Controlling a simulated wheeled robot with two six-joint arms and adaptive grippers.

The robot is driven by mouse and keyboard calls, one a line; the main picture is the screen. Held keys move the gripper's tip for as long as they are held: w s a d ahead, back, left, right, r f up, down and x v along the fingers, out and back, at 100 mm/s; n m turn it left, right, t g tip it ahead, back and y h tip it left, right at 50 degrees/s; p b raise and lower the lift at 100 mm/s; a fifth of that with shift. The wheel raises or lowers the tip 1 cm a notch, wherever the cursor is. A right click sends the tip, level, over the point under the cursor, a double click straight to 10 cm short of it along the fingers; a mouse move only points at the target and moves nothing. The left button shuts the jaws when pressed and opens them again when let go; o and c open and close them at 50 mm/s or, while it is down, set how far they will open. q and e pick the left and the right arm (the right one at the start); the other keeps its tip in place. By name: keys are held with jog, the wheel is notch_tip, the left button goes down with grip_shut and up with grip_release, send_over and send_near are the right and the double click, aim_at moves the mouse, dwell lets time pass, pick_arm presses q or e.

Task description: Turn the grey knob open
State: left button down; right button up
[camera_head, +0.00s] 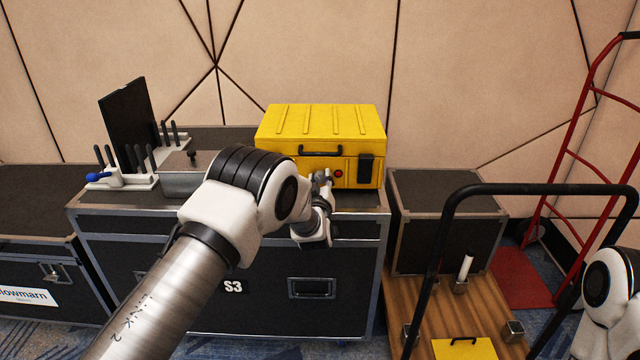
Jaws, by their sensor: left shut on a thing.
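The yellow case (320,125) stands on the black flight case marked S3 (260,290). My left arm reaches across the flight case to the front of the yellow case. My left gripper (322,179) is at the front face, just left of a red button (338,174). It is shut on the grey knob, which the fingers and wrist largely hide. The knob's exact turn angle cannot be made out. Part of my right arm shows at the right edge; its gripper is out of view.
A grey metal box (183,184) and a rack with a black panel (128,115) stand left of the yellow case. A wooden cart with a black handle (440,230) and a red hand truck (590,80) stand on the right.

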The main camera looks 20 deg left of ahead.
pick_arm(q)
jog(key=n+b, duration=0.2)
jog(key=n, duration=0.4)
jog(key=shift+f+n, duration=0.15)
jog(key=shift+n, duration=0.15)
jog(key=n+b, duration=0.1)
jog(key=n, duration=0.4)
jog(key=shift+n+y+b, duration=0.3)
jog(key=shift+b, duration=0.1)
jog(key=c, duration=0.8)
grip_release()
jog(key=shift+o, duration=0.2)
jog(key=shift+s, duration=0.1)
jog(key=v, duration=1.2)
jog(key=shift+f, duration=0.1)
